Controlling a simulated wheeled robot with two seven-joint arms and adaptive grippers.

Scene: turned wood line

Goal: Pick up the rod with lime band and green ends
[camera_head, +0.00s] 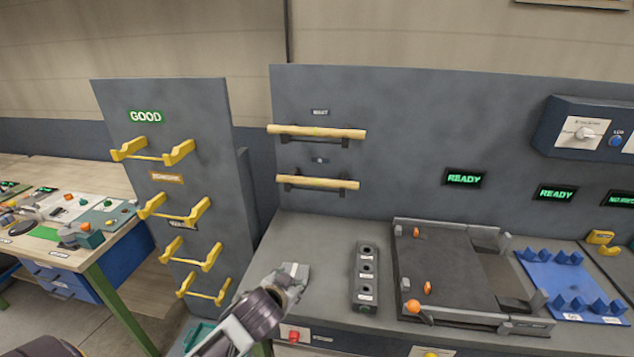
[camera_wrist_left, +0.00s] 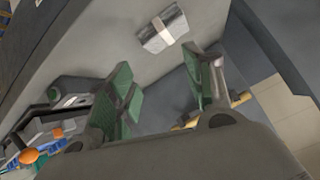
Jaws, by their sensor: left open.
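Two pale wooden rods lie level on dark wall brackets, an upper rod (camera_head: 325,132) and a lower rod (camera_head: 325,184). At this size I cannot make out a lime band or green ends on either. My left gripper (camera_head: 286,286) is low over the left end of the grey bench, below and in front of the rods. In the left wrist view the left gripper (camera_wrist_left: 165,90) has its green-padded fingers spread with nothing between them. Parts of wooden rods show behind its right finger, mostly hidden. My right gripper is not in view.
A grey block with a white band (camera_wrist_left: 163,28) sits on the bench near my left gripper. A black holed block (camera_head: 366,278), a dark tray (camera_head: 450,265) and a blue rack (camera_head: 562,285) stand to the right. Yellow cradles (camera_head: 180,208) jut from the GOOD panel (camera_head: 185,110) at left.

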